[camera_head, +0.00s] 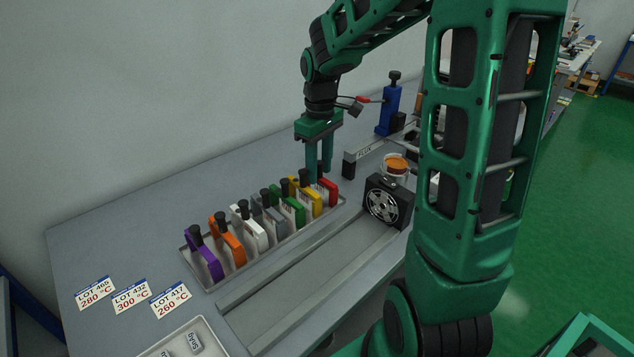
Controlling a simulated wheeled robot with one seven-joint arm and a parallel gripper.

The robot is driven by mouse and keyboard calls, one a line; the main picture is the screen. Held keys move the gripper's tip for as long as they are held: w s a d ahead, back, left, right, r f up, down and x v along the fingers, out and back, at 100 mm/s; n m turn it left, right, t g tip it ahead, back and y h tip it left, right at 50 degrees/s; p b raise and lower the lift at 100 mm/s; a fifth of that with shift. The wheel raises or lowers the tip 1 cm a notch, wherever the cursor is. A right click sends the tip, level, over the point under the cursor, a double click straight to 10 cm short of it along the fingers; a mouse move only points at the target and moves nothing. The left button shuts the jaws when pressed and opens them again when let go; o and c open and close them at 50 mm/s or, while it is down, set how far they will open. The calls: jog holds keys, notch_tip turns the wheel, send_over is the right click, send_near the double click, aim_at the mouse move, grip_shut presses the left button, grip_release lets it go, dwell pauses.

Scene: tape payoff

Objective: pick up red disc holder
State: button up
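The red disc holder (328,189) stands upright at the far right end of a row of coloured holders in a grey tray (222,279). My gripper (318,177) points straight down, with its fingertips at the top of the red holder. The two fingers show a narrow gap between them. The red holder's black knob is mostly hidden by the fingers, so I cannot tell whether they grip it or only stand around it. The yellow holder (309,201) is close beside it on the left.
Green (293,209), grey (275,221), white (255,234), orange (233,249) and purple (209,262) holders continue the row. A black box with a fan-like face (383,205) and a blue upright device (389,109) stand to the right. Lot labels (131,296) lie at left on bare table.

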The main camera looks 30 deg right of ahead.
jog(key=shift+f, duration=0.35)
jog(key=shift+c, duration=0.4)
grip_shut()
